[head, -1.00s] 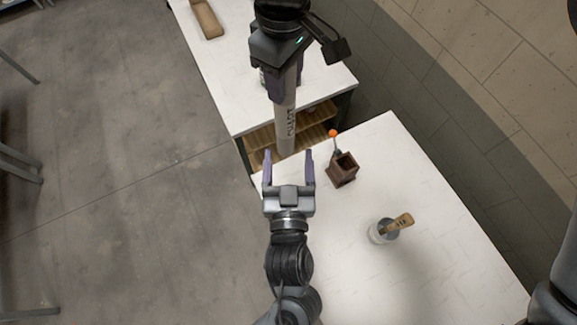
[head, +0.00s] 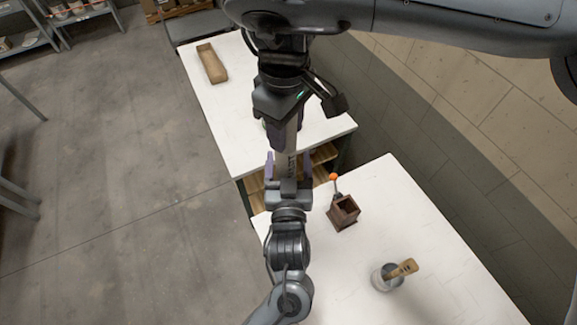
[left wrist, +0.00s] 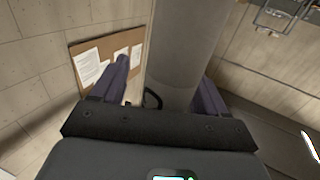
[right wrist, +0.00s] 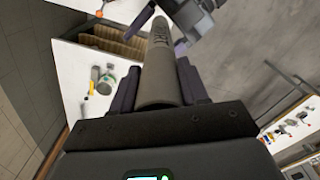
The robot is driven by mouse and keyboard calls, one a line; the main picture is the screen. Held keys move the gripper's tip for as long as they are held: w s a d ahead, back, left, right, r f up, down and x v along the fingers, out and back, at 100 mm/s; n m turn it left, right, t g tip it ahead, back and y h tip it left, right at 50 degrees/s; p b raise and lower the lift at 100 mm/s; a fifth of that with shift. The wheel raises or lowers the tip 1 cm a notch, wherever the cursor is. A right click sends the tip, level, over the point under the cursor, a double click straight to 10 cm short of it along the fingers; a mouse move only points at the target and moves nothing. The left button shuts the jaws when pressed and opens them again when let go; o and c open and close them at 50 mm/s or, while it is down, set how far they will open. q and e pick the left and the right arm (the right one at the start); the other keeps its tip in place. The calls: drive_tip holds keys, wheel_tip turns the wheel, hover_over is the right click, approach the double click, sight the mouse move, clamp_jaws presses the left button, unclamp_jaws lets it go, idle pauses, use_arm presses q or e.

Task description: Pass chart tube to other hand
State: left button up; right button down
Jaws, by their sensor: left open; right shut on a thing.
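The chart tube (head: 286,161) is a long grey cylinder with dark lettering. My right gripper (head: 284,132), at the top of the head view, is shut on its upper part. My left gripper (head: 288,168) is open below, its purple fingers on either side of the tube's lower part. In the left wrist view the tube (left wrist: 185,50) stands between the two spread fingers. In the right wrist view the tube (right wrist: 160,70) runs from my right fingers toward my left gripper (right wrist: 190,14). The left palm hides the tube's low end in the head view.
The near white table (head: 345,275) holds a brown wooden box (head: 343,214), an orange-tipped tool (head: 334,180) and a grey pot (head: 382,280) with a wooden-handled tool (head: 403,268). A tan tray (head: 212,64) lies on the far table (head: 215,115). The floor at left is clear.

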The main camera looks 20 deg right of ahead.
use_arm(q)
drive_tip(key=c, duration=0.9)
drive_tip(key=shift+c, duration=0.9)
use_arm(e)
drive_tip(key=shift+c, duration=2.4)
unclamp_jaws()
drive_tip(key=shift+r, duration=0.1)
